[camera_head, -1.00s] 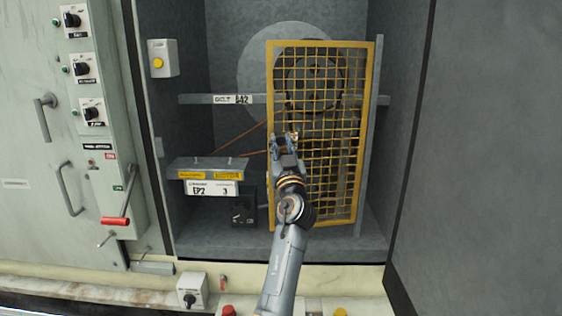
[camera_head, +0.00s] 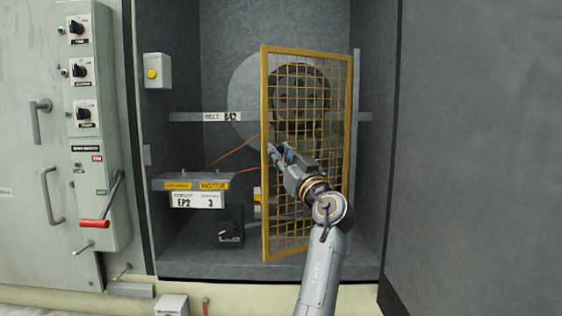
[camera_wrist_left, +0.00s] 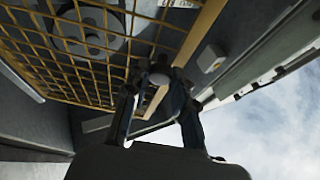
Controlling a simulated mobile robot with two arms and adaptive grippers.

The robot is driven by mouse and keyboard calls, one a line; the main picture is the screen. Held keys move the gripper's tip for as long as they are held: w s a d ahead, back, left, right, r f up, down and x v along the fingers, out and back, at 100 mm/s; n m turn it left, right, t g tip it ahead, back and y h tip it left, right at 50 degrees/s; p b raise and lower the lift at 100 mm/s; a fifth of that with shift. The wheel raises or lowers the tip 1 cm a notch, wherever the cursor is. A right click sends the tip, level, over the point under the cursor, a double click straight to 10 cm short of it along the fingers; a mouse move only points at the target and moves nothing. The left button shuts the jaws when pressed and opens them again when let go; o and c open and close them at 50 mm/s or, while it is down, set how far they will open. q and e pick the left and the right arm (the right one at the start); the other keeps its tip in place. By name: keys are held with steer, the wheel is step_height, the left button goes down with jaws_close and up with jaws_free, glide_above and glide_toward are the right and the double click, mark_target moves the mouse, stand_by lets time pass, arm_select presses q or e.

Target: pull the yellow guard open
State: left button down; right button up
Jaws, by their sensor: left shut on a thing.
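The yellow guard (camera_head: 264,225) is a mesh panel in a yellow frame in front of the large pulley. It stands partly open, its left edge swung out toward me and its right side still at the grey post. My left gripper (camera_head: 281,156) is at the guard's left side, about mid-height, shut on the guard. The wrist view shows the guard's frame (camera_wrist_left: 200,33) and a small rounded knob (camera_wrist_left: 159,76) between the fingers (camera_wrist_left: 158,88). The exact contact is dark and hard to make out. My right gripper is not in view.
Behind the guard are the pulley (camera_head: 242,92) and an orange belt (camera_head: 233,152). The motor shelf (camera_head: 160,184) with its EP2 label is left of the guard. A cabinet with switches and a red-handled lever (camera_head: 95,223) stands further left. A grey panel (camera_head: 480,160) fills the right.

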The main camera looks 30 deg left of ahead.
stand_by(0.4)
arm_select(q)
steer(key=c, duration=1.1)
jaws_free()
steer(key=v, duration=1.2)
